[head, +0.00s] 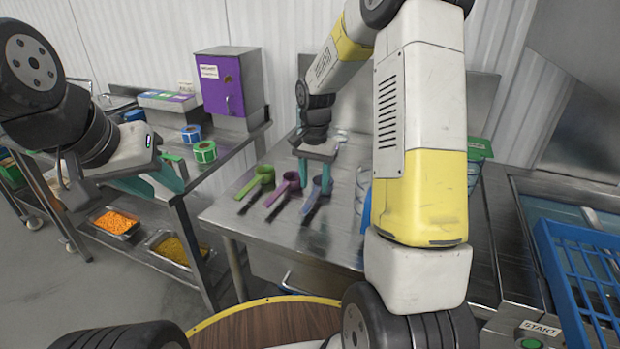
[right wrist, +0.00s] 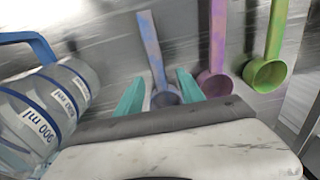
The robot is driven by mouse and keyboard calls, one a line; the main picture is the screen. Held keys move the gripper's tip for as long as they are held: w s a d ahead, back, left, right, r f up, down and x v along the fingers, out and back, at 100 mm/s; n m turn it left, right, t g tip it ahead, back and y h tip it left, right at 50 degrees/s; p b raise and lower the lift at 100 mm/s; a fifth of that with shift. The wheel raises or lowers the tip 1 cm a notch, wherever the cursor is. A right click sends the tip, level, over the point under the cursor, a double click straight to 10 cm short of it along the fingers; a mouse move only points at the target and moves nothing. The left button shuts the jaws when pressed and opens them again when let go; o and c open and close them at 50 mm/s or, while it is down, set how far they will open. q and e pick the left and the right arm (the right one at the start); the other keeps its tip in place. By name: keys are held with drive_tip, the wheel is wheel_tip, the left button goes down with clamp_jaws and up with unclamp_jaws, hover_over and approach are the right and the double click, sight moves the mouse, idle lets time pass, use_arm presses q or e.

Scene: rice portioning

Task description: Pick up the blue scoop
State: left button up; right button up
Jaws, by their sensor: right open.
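The blue scoop (head: 316,189) lies on the metal table in the head view, at the right end of a row of three scoops. In the right wrist view its handle (right wrist: 152,45) points away and its cup (right wrist: 165,97) is nearest my gripper. My right gripper (head: 315,174) is open over the cup end. In the right wrist view its teal fingertips (right wrist: 159,85) stand on either side of the scoop; I cannot tell whether they touch it. My left gripper (head: 120,182) is open and empty at the left, away from the scoops.
A purple scoop (head: 282,187) and a green scoop (head: 256,181) lie left of the blue one. A clear measuring jug (right wrist: 45,108) with a blue handle stands close on the other side. A blue crate (head: 585,275) is at the far right.

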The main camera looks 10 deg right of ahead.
sight(315, 192)
wheel_tip(315, 192, down, 4)
drive_tip(key=shift+s+d+f, duration=0.1)
drive_tip(key=shift+f, duration=0.05)
clamp_jaws()
idle(0.3)
